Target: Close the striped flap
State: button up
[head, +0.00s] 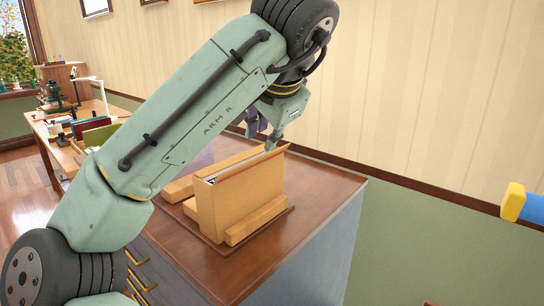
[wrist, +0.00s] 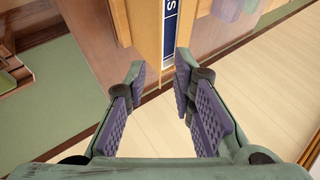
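I cannot make out a striped flap for sure in either view. A light wooden box-like holder (head: 245,200) stands upright on the brown cabinet top in the head view, with a narrow slot along its top edge. My gripper (head: 262,130) is above the back right end of this holder. Beyond the fingertips is a wooden panel edge (wrist: 147,28) beside a dark blue strip with white lettering (wrist: 171,22). Whether the fingers touch it I cannot tell.
The brown cabinet top (head: 325,185) has free room right of the holder. A panelled wall (head: 430,90) runs behind. A desk (head: 95,112) with books and a microscope stands at the far left. A yellow and blue object (head: 525,203) shows at the right edge.

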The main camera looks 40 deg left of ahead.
aim_at(256, 162)
jog(key=p+x, duration=0.1)
jog(key=x, duration=0.8)
jog(key=shift+w, duration=0.2)
jog(key=shift+a+f, duration=0.1)
jog(key=shift+f, duration=0.05)
grip_shut()
